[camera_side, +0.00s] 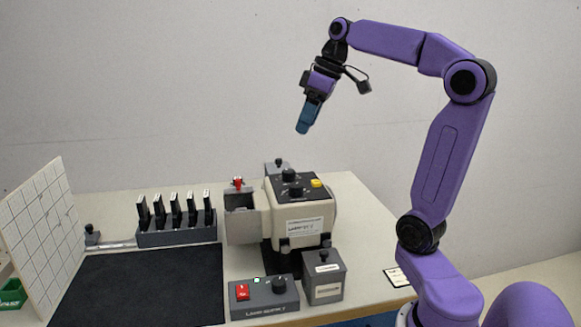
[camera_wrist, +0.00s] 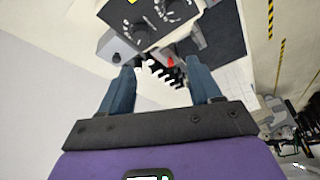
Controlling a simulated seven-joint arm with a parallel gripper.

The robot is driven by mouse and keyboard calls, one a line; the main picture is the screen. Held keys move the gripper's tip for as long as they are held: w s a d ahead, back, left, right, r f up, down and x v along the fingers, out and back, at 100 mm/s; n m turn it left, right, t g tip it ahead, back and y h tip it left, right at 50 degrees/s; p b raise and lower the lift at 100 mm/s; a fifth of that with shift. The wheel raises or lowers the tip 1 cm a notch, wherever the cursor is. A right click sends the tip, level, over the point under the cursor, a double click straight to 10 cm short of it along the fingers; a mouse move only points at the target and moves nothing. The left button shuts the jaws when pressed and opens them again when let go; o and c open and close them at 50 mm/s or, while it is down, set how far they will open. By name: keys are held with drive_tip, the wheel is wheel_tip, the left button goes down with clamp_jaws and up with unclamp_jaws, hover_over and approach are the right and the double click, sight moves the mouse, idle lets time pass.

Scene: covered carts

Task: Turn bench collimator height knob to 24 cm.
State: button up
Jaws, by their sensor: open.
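The bench collimator (camera_side: 300,222) is a cream box with a dark top panel, standing on the table right of centre. Two black knobs sit on its top panel, a rear knob (camera_side: 289,175) and a front knob (camera_side: 296,190), beside a yellow button (camera_side: 317,183). The wrist view also shows the two knobs (camera_wrist: 138,29) (camera_wrist: 167,9) with pale dial marks around them. The lettering is too small to tell which is the height knob or its setting. My gripper (camera_side: 302,130) is high above the collimator, pointing down, touching nothing. In the wrist view its blue fingers (camera_wrist: 162,76) are apart and empty.
A grey control box (camera_side: 265,298) with a red switch and black knob stands in front. A small grey knobbed box (camera_side: 324,280) is beside it. A rack of black-framed plates (camera_side: 176,236), a black mat (camera_side: 150,290) and a white grid panel (camera_side: 42,240) lie left. Air around my gripper is clear.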

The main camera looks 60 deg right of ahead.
sight(288, 171)
drive_tip(key=shift+m+h, duration=0.3)
drive_tip(key=shift+m, duration=0.1)
drive_tip(key=d+x, duration=0.1)
drive_tip(key=x, duration=0.4)
drive_tip(key=d+x, duration=0.1)
drive_tip(key=x, duration=0.4)
drive_tip(key=w+d+x, duration=0.1)
drive_tip(key=x, duration=0.4)
drive_tip(key=shift+r, duration=0.1)
drive_tip(key=c, duration=1)
